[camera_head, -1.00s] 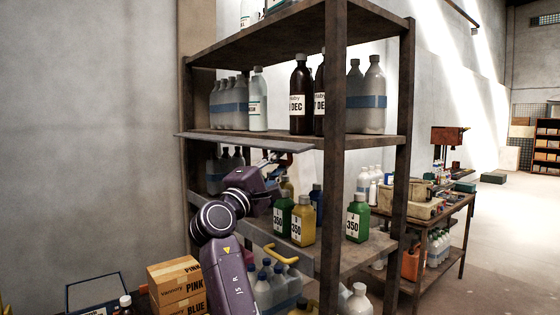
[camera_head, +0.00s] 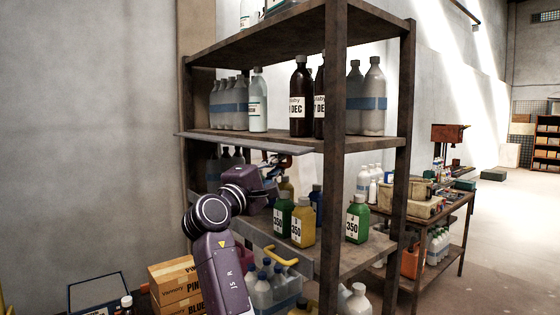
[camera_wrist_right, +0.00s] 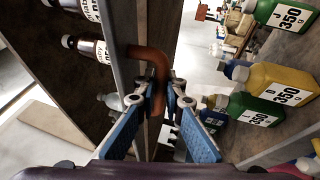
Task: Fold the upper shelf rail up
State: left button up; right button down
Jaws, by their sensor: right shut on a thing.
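The upper shelf rail (camera_head: 240,143) is a long grey flat bar along the front of the rack's middle shelf. It lies out almost flat, jutting toward me. My right gripper (camera_head: 282,161) is just under its right part, partly hidden by the rail and my own wrist. In the right wrist view the rail (camera_wrist_right: 128,75) runs up beside an orange-brown bent handle (camera_wrist_right: 149,52). There my right gripper (camera_wrist_right: 158,100), with blue-padded fingers, is shut on the handle's end. My left gripper is not in view.
Brown bottles (camera_head: 301,97) and clear bottles stand on the shelf behind the rail. Green (camera_head: 357,220) and yellow (camera_head: 303,222) bottles stand on the shelf below, close to my gripper. A lower rail has a yellow handle (camera_head: 281,256). A rack post (camera_head: 333,180) rises just right of the gripper.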

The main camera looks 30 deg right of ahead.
aim_at(276, 146)
jog(key=r+m+g+y+p, duration=0.1)
jog(key=y+p, duration=0.2)
jog(key=p, duration=0.3)
jog(key=a+r+m+g+y+p, duration=0.1)
jog(key=r+y+p, duration=0.1)
jog(key=p, duration=0.4)
jog(key=a+r+m+g+y+p, duration=0.1)
jog(key=r+y+p, duration=0.1)
jog(key=p, duration=0.4)
jog(key=shift+s+r+y+p, duration=0.1)
jog(key=shift+r+y+p, duration=0.15)
jog(key=shift+y, duration=0.65)
jog(key=shift+r+m+g+y+p, duration=0.15)
jog(key=shift+m+g+y+p, duration=0.15)
jog(key=shift+y+p, duration=0.4)
jog(key=shift+d+r+y, duration=0.15)
jog(key=shift+r+y, duration=0.1)
jog(key=shift+y, duration=0.75)
jog(key=y, duration=0.1)
jog(key=r+m+y, duration=0.1)
jog(key=y, duration=0.1)
jog(key=d+g+y, duration=0.1)
jog(key=shift+r+y, duration=0.3)
jog(key=shift+y, duration=0.1)
jog(key=c, duration=2.3)
grip_release()
jog(key=shift+d, duration=0.1)
